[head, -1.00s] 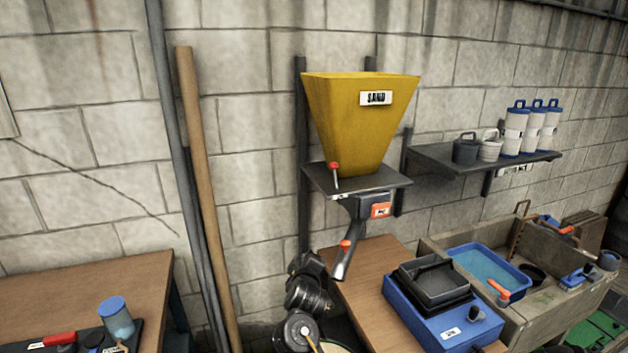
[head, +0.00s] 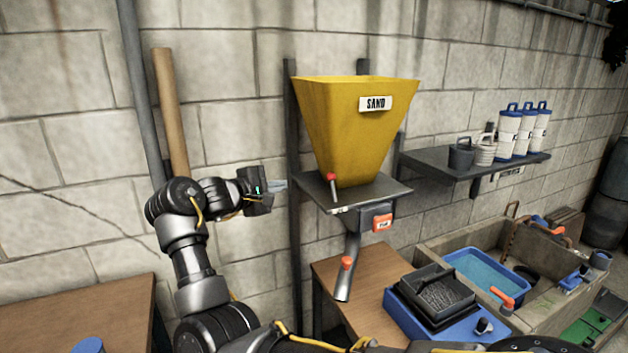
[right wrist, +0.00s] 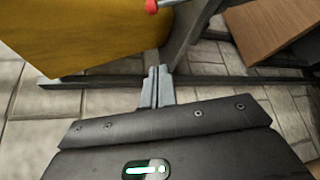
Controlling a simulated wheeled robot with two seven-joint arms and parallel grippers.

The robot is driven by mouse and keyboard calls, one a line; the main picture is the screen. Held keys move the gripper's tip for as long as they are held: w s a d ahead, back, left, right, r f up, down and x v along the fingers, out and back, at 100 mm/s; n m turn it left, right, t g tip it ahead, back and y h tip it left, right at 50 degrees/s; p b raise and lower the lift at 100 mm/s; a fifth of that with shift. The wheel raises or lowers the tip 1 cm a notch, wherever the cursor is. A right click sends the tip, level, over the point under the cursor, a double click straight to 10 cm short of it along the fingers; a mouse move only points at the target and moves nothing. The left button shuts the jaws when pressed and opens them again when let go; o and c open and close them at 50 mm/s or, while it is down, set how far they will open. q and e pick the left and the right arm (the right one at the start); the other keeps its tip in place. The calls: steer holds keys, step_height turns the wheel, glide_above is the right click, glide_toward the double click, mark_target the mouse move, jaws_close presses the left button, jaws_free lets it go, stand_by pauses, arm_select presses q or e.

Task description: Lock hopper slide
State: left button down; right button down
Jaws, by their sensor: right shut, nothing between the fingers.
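The yellow hopper (head: 350,145) marked SAND sits on a dark shelf plate (head: 385,193) on the wall. A small red-topped lever or pin (head: 332,186) stands upright at the plate's front left. Below are a dark block with an orange label (head: 382,222) and a spout (head: 350,275) with an orange-red knob (head: 346,263). My right gripper (head: 283,184) is shut and empty, left of the plate and apart from the red-topped pin. The right wrist view shows its closed fingers (right wrist: 157,82), the hopper (right wrist: 85,30) and a red knob (right wrist: 151,6). My left gripper is out of view.
A wall post (head: 292,120) stands beside my fingertips. A wooden pole (head: 172,120) leans behind my arm.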

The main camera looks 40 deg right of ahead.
mark_target(333, 188)
steer(key=shift+d, duration=0.1)
steer(key=s+d+f+p, duration=0.1)
steer(key=d+p, duration=0.4)
steer(key=d, duration=0.6)
steer(key=shift+s+d, duration=0.15)
steer(key=shift+s, duration=0.1)
steer(key=shift+w, duration=0.1)
